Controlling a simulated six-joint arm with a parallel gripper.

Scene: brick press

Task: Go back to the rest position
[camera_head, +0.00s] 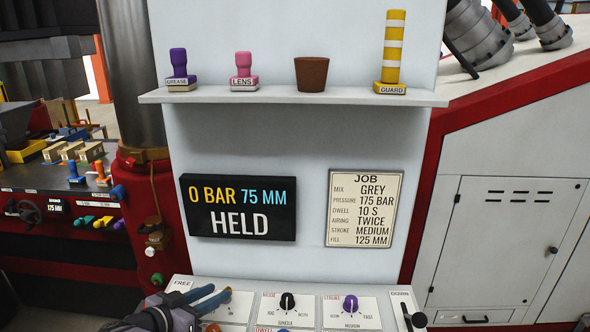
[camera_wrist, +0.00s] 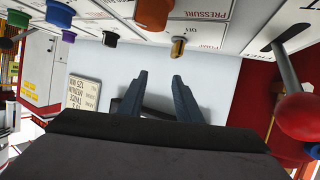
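My gripper (camera_head: 219,292) is at the lower left of the control panel in the head view, over the panel's left end near the FREE label. In the wrist view my gripper (camera_wrist: 160,78) shows two dark blue-grey fingers standing apart with nothing between them. Beyond the fingertips in that view is a brass PUMP knob (camera_wrist: 178,47), apart from the fingers as far as I can tell. The display (camera_head: 238,207) reads 0 BAR, 75 MM, HELD. The job card (camera_head: 364,208) hangs to its right.
The sloping panel carries a black knob (camera_head: 287,301), a purple stroke knob (camera_head: 350,304) and a lever at DOWN (camera_head: 416,318). A red lever ball (camera_wrist: 300,117) stands close at the right in the wrist view. A shelf (camera_head: 285,97) above holds stamps and a brown pot (camera_head: 311,74).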

